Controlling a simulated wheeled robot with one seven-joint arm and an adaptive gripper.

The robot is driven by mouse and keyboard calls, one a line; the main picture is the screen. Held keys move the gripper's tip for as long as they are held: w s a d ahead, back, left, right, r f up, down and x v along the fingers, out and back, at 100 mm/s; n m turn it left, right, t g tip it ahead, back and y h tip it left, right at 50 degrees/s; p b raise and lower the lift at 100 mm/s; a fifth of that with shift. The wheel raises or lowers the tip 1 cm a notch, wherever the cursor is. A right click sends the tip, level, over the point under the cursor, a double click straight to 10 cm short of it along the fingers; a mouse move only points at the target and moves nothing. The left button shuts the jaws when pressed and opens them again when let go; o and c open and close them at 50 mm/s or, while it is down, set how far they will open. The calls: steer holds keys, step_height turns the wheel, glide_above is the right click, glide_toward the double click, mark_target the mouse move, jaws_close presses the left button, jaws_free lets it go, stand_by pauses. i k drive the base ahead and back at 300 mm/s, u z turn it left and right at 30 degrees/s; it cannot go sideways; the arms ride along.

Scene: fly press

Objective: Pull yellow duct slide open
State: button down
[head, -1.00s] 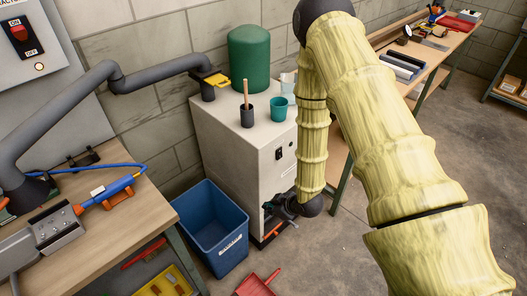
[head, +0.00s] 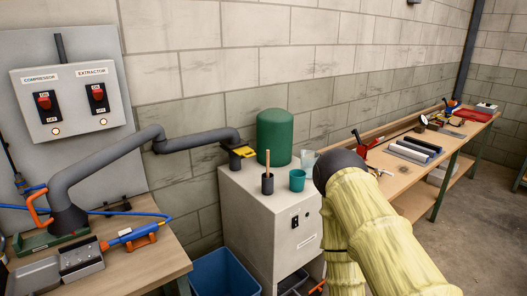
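The yellow duct slide (head: 243,151) is a small flat plate set in the grey duct (head: 191,140), near where the duct turns down onto the pale cabinet (head: 262,207). It sticks out to the right of the pipe. I cannot tell how far it is pulled out. My arm, in a pale yellow cover, rises at the right of the view, with its forearm running down past the cabinet's right side. My gripper is below the picture's lower edge and out of sight. Nothing of mine touches the slide.
On the cabinet stand a green cylinder (head: 275,136), a dark pot with a wooden handle (head: 267,183), a teal cup (head: 297,180) and a clear beaker (head: 308,159). A blue bin (head: 223,274) is below. Workbenches stand left (head: 150,262) and right (head: 405,204).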

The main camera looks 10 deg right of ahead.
mark_target(245, 150)
steer(key=z, duration=0.7)
steer(key=i, duration=0.7)
steer(key=u, duration=0.9)
